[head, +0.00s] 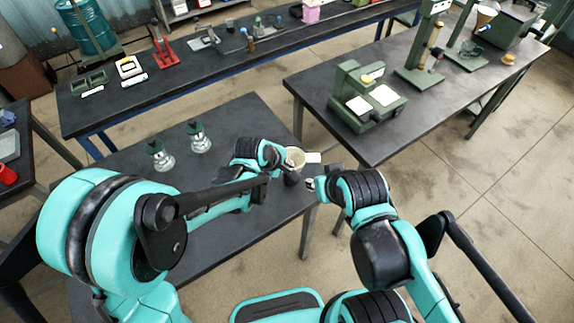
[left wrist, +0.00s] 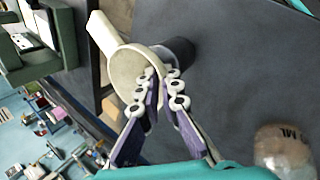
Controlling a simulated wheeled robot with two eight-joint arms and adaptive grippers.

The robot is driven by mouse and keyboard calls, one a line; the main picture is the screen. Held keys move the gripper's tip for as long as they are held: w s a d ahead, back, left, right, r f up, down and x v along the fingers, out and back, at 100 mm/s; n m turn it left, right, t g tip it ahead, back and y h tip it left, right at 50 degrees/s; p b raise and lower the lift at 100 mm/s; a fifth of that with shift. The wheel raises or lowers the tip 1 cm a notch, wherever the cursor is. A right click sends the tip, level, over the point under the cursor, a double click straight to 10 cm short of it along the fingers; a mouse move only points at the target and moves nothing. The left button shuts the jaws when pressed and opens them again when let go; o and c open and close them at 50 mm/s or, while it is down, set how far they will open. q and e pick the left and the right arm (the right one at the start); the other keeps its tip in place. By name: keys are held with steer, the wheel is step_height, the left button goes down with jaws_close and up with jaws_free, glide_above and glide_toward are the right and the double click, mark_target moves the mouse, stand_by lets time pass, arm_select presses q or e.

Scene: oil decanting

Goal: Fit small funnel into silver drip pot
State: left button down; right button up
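A cream round funnel-like piece (head: 295,155) with a flat handle is at the right edge of the near table, beside my left gripper (head: 286,163). In the left wrist view the cream piece (left wrist: 126,72) has its rim between the fingertips of my left gripper (left wrist: 160,82), which are nearly together on it. A dark cylinder (left wrist: 181,50) shows behind the rim; I cannot tell if it is joined to the funnel. My right gripper (head: 314,185) is just right of the table edge, small and partly hidden by its arm. No silver pot is clearly recognisable.
Two glass bottles with dark green tops, one left (head: 160,155) and one right (head: 199,137), stand on the near table. A blurred jar (left wrist: 283,150) shows in the left wrist view. A green scale (head: 365,98) stands on the right table. The near table's middle is partly hidden by my arm.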

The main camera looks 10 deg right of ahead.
arm_select(q)
steer(key=c, duration=1.6)
jaws_free()
steer(key=shift+c, duration=0.2)
steer(key=v, duration=1.2)
steer(key=shift+f, duration=0.1)
steer(key=s+a+f+m+t+y+b, duration=0.1)
steer(key=s+a+f+m+b, duration=0.1)
steer(key=a, duration=0.6)
steer(key=s+a+f+m+t+y+b, duration=0.1)
steer(key=s+a+f+m+y+b, duration=0.1)
steer(key=a, duration=0.7)
steer(key=s+a+f+m+t+y+b, duration=0.1)
steer(key=s+a+f+m+y+b, duration=0.1)
steer(key=s+a+m+b, duration=0.4)
steer(key=a+f, duration=0.1)
steer(key=a, duration=0.1)
steer(key=shift+s+a+f, duration=0.25)
steer(key=shift+s+f, duration=0.05)
